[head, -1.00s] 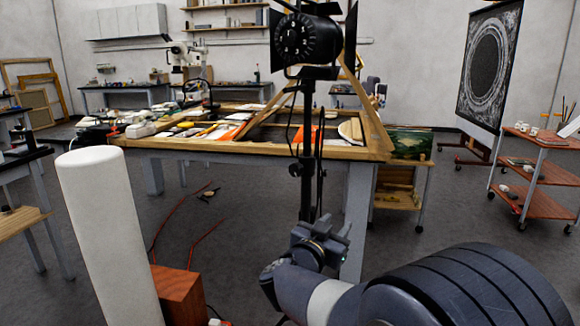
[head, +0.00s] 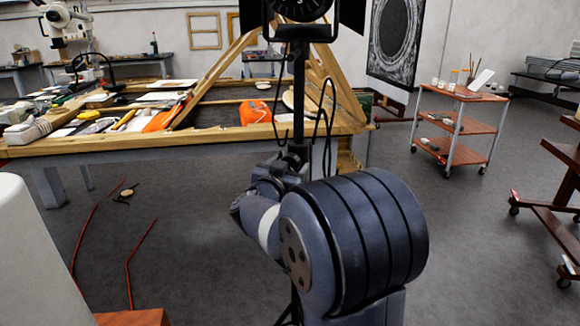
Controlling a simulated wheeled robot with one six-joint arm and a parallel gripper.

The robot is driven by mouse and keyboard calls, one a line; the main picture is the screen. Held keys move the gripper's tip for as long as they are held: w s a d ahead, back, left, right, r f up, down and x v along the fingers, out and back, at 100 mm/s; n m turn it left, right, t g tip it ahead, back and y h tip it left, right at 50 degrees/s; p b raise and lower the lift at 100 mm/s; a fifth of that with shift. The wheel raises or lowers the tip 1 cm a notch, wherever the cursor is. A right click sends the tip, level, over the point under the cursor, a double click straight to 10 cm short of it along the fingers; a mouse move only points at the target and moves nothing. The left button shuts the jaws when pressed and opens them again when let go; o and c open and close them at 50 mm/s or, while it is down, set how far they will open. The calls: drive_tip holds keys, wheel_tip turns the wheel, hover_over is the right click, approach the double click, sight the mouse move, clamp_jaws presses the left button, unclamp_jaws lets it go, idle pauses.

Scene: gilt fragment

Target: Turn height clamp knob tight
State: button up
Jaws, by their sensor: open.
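A black studio lamp (head: 302,28) is at the top of the head view, its top cut off by the frame. It sits on a black upright stand (head: 299,95), in front of the long wooden table. The stand's lower part is behind my arm. The height clamp knob cannot be made out; the part of the pole where my gripper is looks dark and crowded. My gripper (head: 284,168) is at the pole, partly hidden by my own wrist and arm. It is open, and I cannot tell whether it touches the knob.
The wooden table (head: 120,147) holds tools, papers and a wooden easel frame (head: 225,75). Black cables hang beside the pole. Red cables (head: 130,270) lie on the floor at left. A white column (head: 30,255) stands close at left. A red trolley (head: 465,95) is at right, with open floor before it.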

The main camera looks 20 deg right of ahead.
drive_tip(key=shift+x, duration=0.8)
drive_tip(key=shift+c, duration=0.5)
drive_tip(key=c, duration=0.9)
